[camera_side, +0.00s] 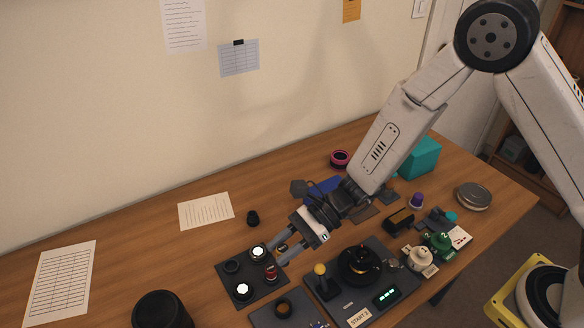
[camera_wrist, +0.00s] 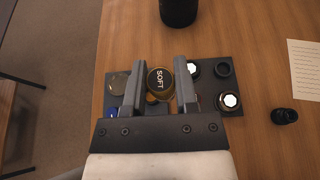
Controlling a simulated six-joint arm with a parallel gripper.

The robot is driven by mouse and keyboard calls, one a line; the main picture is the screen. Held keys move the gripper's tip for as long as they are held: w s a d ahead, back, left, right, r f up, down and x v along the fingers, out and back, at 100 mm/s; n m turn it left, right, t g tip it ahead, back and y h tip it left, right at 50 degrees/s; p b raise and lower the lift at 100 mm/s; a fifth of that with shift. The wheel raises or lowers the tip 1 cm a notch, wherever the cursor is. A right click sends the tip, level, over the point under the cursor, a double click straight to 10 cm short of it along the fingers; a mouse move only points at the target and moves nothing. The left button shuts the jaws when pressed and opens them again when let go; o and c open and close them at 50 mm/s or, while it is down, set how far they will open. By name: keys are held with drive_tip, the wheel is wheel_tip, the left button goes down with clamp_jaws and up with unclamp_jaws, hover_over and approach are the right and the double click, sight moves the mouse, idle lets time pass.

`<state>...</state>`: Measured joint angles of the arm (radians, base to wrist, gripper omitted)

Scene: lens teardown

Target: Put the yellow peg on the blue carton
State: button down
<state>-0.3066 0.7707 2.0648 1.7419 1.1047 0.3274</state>
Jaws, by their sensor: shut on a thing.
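My gripper (camera_side: 281,248) is over the tray area in the side view and also shows in the wrist view (camera_wrist: 160,75). Its jaws are closed on a yellow-gold cylinder with a black top marked "SOFT" (camera_wrist: 160,84), which seems to be the yellow peg. In the side view the fingers and small parts make it hard to make out. A blue block (camera_side: 322,189), seemingly the blue carton, lies behind my wrist and is partly hidden by my arm. It is apart from the gripper.
A dark tray (camera_side: 222,283) with round parts lies beside my fingertips. A black plate with a yellow-knobbed lever (camera_side: 320,269) and a turntable-like disc (camera_side: 361,264) stands at front right. A teal box (camera_side: 419,158) stands behind. The wood around the white sheet (camera_side: 206,211) is mostly clear.

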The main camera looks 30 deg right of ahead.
drive_tip(key=shift+w+d+r, duration=0.2)
drive_tip(key=shift+w+d, duration=0.05)
drive_tip(key=shift+d, duration=0.3)
drive_tip(key=d+r+m+t+h, duration=0.1)
drive_tip(key=d+r+m+t, duration=0.1)
drive_tip(key=d, duration=0.5)
drive_tip(key=w+d+r+m+t+h, duration=0.1)
drive_tip(key=d+m+t, duration=0.3)
drive_tip(key=d, duration=0.4)
drive_tip(key=d+r+m+t+h, duration=0.2)
drive_tip(key=d+r+m+t, duration=0.1)
drive_tip(key=d, duration=0.5)
drive_tip(key=shift+w+d+r, duration=0.25)
drive_tip(key=shift+w+r, duration=0.1)
drive_tip(key=shift+w, duration=0.1)
drive_tip(key=w+f, duration=0.2)
drive_tip(key=w, duration=0.2)
drive_tip(key=w+f, duration=0.3)
drive_tip(key=w, duration=0.1)
drive_tip(key=w+a+f, duration=0.1)
drive_tip(key=w+f, duration=0.2)
drive_tip(key=w, duration=0.1)
drive_tip(key=shift+w+f, duration=0.2)
drive_tip(key=shift+f, duration=0.05)
drive_tip(key=shift+w+f, duration=0.45)
